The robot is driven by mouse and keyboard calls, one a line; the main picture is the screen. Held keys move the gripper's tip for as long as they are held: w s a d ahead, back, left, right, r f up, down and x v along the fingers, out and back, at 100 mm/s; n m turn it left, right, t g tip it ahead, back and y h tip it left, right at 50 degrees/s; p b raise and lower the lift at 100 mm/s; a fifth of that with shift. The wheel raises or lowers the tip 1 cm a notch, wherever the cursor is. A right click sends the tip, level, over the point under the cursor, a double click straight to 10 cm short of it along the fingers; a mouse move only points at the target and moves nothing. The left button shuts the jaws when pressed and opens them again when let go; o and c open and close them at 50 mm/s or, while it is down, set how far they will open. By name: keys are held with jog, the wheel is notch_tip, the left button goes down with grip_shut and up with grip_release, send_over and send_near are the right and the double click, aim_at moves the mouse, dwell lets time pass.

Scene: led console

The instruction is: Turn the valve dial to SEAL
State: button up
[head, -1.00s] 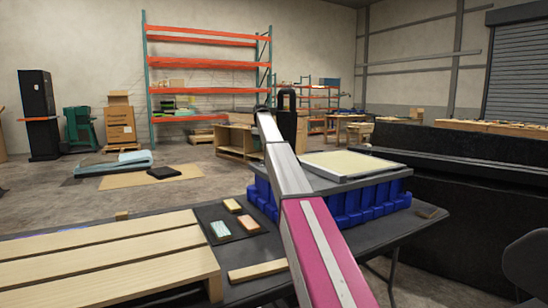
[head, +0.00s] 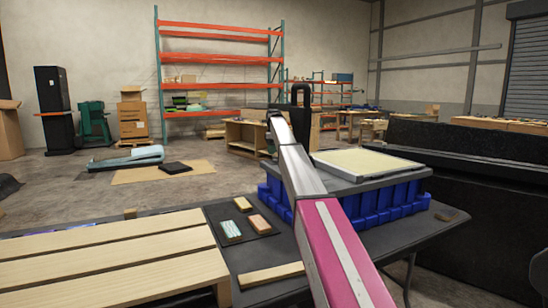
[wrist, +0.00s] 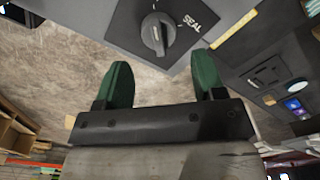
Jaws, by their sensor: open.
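The valve dial (wrist: 156,34) is a dark grey round knob with a raised grip on a dark plate, at the top of the wrist view. The white word SEAL (wrist: 192,25) is printed on the plate just right of the knob. Where the knob's pointer is aimed is hard to tell. My gripper (wrist: 163,72) has its two green fingers spread wide and nothing between them. In the picture the knob lies just beyond the fingertips, roughly between them, apart from both. In the head view neither the dial nor the fingers can be made out.
A grey-topped unit with a pale panel (head: 366,162) sits on a blue crate (head: 375,212) behind my arm. Wooden slats (head: 110,260) and small blocks (head: 258,222) lie on the table. Small lit displays (wrist: 294,106) show at the wrist view's right.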

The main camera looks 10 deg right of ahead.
aim_at(276, 159)
jog(key=shift+f, duration=1.75)
jog(key=c, duration=0.9)
